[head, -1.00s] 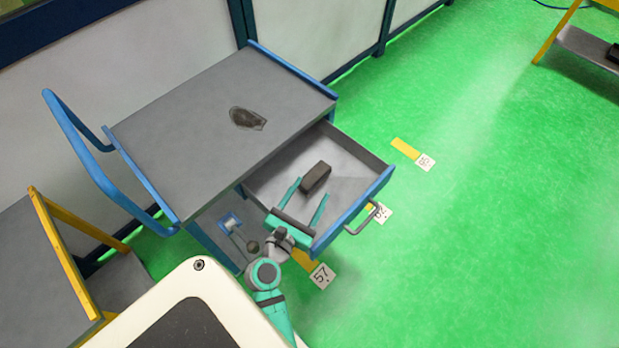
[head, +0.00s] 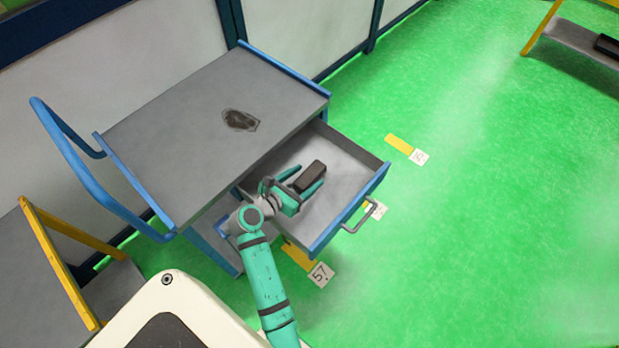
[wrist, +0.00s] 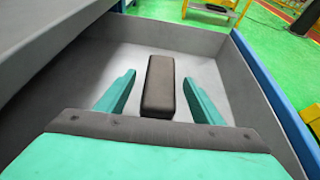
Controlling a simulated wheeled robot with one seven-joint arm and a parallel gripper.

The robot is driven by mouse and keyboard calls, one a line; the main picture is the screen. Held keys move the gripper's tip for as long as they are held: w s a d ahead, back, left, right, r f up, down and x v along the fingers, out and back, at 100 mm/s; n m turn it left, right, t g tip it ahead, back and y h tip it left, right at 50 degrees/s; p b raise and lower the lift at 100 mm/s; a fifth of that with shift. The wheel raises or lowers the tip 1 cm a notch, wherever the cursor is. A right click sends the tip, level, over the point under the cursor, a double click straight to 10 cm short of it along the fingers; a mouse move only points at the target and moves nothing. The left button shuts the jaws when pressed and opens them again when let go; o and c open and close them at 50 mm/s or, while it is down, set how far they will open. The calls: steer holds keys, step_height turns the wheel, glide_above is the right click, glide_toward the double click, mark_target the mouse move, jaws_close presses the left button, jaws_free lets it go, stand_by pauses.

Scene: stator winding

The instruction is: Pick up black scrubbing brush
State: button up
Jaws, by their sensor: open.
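The black scrubbing brush (head: 311,176) is a dark, block-shaped piece inside the open drawer (head: 352,172) of the grey and blue cart. My gripper (head: 305,178) is in the drawer with its teal fingers open around the brush. In the wrist view the brush (wrist: 159,86) stands out ahead between the two fingers of my gripper (wrist: 160,95), with a gap on each side. Its near end is close to the dark palm edge. I cannot tell how high the fingers are above the drawer floor.
The drawer's blue front with a handle (head: 361,217) bounds the other side. A yellow-edged table (head: 40,265) stands at left.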

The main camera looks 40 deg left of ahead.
mark_target(316, 170)
steer(key=shift+x, duration=2.95)
steer(key=shift+r, duration=0.2)
steer(key=shift+c, duration=0.2)
steer(key=c, duration=1.2)
steer(key=shift+r, duration=0.1)
